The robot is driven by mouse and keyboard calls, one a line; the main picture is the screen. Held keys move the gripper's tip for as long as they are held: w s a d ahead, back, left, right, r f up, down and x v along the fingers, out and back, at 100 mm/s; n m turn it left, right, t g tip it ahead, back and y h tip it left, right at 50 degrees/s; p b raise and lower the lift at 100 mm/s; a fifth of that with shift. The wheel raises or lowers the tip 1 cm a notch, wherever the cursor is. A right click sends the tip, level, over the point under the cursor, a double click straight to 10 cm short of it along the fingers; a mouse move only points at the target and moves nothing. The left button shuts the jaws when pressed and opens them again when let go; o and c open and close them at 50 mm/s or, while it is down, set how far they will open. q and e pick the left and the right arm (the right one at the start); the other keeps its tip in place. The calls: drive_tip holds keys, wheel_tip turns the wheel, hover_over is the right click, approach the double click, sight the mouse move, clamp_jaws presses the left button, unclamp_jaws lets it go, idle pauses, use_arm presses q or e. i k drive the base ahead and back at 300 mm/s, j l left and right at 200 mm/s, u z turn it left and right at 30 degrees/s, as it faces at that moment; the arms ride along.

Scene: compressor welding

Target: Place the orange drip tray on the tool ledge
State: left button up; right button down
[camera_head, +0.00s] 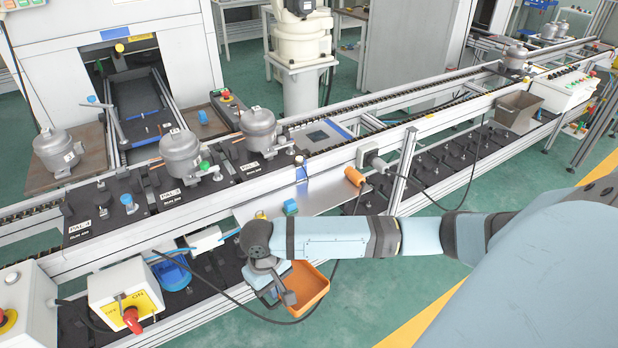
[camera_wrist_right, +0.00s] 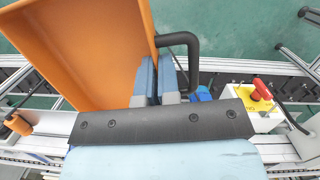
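The orange drip tray (camera_head: 308,288) hangs beside my right gripper (camera_head: 277,287), in front of the conveyor line, tilted with its open side showing. In the right wrist view the tray (camera_wrist_right: 85,45) fills the left side, with a dark bent handle (camera_wrist_right: 180,39) at its wall. There my right gripper's fingers (camera_wrist_right: 158,82) are close together at the tray's handle side; the exact contact is partly hidden. A bare metal shelf, apparently the tool ledge (camera_head: 322,193), lies behind my right forearm. My left gripper is out of view.
An orange-handled tool (camera_head: 354,177) and a small blue block (camera_head: 290,207) lie on the ledge, with clear metal between them. A blue holder (camera_head: 172,272) and yellow-white switch box (camera_head: 125,290) stand left of the gripper. A black cable (camera_head: 215,290) loops near the tray.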

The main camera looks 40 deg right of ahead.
sight(312, 195)
drive_tip(key=i+l, duration=0.1)
drive_tip(key=l, duration=0.6)
drive_tip(key=i+l, duration=0.1)
drive_tip(key=l, duration=0.6)
drive_tip(key=u, duration=0.05)
